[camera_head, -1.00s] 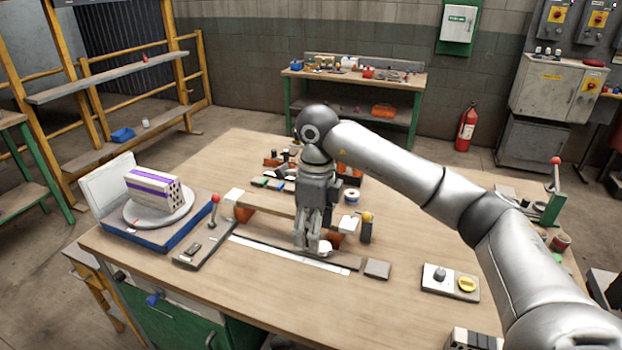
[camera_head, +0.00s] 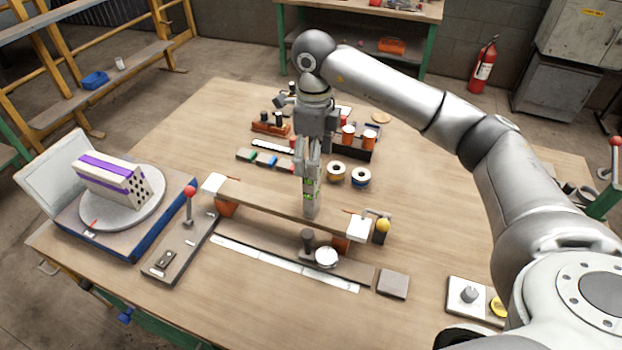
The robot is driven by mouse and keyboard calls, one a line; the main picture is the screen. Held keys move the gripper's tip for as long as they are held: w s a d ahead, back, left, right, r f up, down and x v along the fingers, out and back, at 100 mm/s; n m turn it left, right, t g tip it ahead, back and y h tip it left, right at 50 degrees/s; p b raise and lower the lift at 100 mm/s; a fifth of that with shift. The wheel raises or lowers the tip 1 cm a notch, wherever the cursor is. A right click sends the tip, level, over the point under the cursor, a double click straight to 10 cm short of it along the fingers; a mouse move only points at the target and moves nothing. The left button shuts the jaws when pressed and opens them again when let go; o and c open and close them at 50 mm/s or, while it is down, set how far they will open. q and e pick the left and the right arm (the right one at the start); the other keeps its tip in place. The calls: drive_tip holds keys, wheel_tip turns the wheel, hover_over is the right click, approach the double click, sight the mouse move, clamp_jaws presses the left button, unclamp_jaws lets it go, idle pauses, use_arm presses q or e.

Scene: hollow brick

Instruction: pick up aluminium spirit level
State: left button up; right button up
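My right gripper (camera_head: 310,172) points down over the middle of the bench, its arm coming in from the right. Its fingers are close together on a narrow grey piece with green spots, which looks like the aluminium spirit level (camera_head: 311,203) held upright. The piece shows in front of the long wooden board (camera_head: 262,202). Its lower end seems clear of the bench, but the exact gap is hard to tell. The fingers hide part of it. My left gripper is not in view.
The board rests on orange supports with white end blocks. In front lie a white strip (camera_head: 280,262) and a dark bar with a round dial (camera_head: 326,257). A turntable (camera_head: 140,210) with a hollow brick (camera_head: 112,180) stands left. Tape rolls (camera_head: 361,178) and racks lie behind.

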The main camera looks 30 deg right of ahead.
sight(311, 184)
drive_tip(key=f+p, duration=0.1)
drive_tip(key=f, duration=0.1)
drive_tip(key=f+p, duration=0.1)
drive_tip(key=f, duration=0.2)
drive_tip(key=f+p, duration=0.1)
drive_tip(key=f, duration=0.1)
drive_tip(key=shift+s+a+f, duration=0.3)
drive_tip(key=shift+a+f, duration=0.05)
drive_tip(key=shift+f, duration=0.25)
drive_tip(key=shift+c, duration=0.6)
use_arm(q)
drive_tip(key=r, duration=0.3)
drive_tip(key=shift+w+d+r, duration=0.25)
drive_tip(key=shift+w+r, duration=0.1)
use_arm(e)
drive_tip(key=shift+w, duration=0.1)
drive_tip(key=c, duration=1.1)
drive_tip(key=shift+c, duration=0.2)
